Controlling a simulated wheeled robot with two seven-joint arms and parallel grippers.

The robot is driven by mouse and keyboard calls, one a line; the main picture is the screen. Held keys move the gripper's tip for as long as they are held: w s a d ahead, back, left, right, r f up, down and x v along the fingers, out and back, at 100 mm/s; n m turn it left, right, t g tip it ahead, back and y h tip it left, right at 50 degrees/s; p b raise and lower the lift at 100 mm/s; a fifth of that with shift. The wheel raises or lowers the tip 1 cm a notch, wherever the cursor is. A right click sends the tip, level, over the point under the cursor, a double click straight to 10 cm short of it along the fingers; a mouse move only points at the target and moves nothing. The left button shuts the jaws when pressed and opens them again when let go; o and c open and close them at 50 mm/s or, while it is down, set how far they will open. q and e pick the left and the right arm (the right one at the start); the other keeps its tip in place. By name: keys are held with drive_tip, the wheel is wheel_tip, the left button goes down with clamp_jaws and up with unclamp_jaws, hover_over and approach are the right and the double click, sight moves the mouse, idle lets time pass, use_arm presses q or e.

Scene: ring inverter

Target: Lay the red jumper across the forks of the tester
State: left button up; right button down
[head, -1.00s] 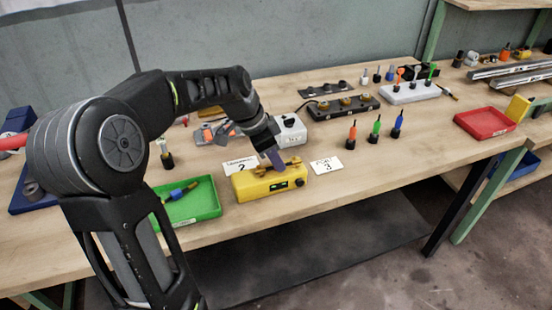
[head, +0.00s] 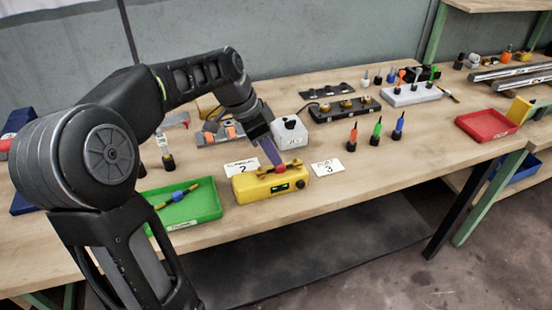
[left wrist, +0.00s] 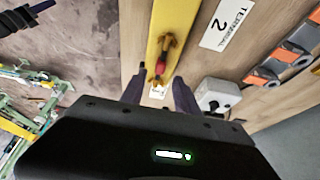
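The yellow tester (head: 245,189) stands near the front edge of the bench, its small display glowing green. The red jumper (head: 277,168) lies across the brass forks on its top. The left wrist view shows the jumper's red middle (left wrist: 161,68) with a brass fork (left wrist: 169,42) at one end; the other end is less clear. My left gripper (head: 275,160) is just above the tester. In the left wrist view its fingers (left wrist: 159,92) are apart, one on each side of the jumper, with gaps between. My right gripper is not in view.
A green tray (head: 205,207) with a blue-middled jumper (head: 178,194) is left of the tester. Orange, green and blue tools stand right; a red tray (head: 486,125) is farther right.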

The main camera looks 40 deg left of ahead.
use_arm(q)
drive_tip(key=v, duration=0.7)
drive_tip(key=shift+r, duration=0.25)
drive_tip(key=shift+s+a, duration=0.1)
drive_tip(key=shift+s, duration=0.05)
